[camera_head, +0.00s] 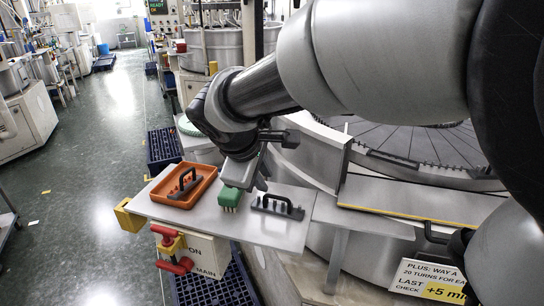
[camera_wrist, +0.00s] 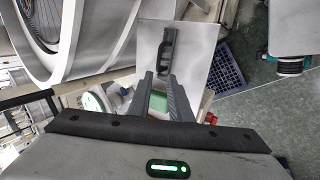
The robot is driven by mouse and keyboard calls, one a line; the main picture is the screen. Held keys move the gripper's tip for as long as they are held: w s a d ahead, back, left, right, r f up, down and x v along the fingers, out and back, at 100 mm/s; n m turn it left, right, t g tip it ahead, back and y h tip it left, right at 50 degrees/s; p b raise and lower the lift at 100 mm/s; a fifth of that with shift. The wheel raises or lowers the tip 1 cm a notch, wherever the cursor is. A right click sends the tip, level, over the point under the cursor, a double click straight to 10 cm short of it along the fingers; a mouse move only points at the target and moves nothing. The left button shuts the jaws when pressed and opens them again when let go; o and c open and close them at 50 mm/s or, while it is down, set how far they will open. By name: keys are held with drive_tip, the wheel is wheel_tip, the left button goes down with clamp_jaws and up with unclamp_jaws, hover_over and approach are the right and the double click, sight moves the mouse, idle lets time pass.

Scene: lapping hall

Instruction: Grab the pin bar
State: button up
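The pin bar, as I read it, is the dark bar with several upright pegs (camera_head: 277,208) on the grey shelf's right part. In the wrist view the dark bar (camera_wrist: 168,42) lies just beyond my fingertips. My gripper (camera_head: 254,182) is over the shelf, close to a green block with pins on its underside (camera_head: 229,198). In the wrist view my gripper (camera_wrist: 160,80) has its two fingers apart, with the green block (camera_wrist: 158,101) showing between them, lower in the picture. Nothing is visibly gripped. The gap between fingertips and bar is hard to judge.
An orange tray (camera_head: 172,201) holding a dark handled piece (camera_head: 184,183) sits left of the green block on the grey shelf (camera_head: 235,228). The large round lapping machine (camera_head: 400,145) stands behind right. A blue crate (camera_head: 215,288) is below. Floor at left is open.

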approach(276, 196)
drive_tip(key=x, duration=0.5)
drive_tip(key=shift+a+f, duration=0.15)
drive_tip(key=shift+f, duration=0.1)
drive_tip(key=shift+x, duration=2.65)
drive_tip(key=shift+c, duration=0.4)
clamp_jaws()
drive_tip(key=shift+r, duration=0.1)
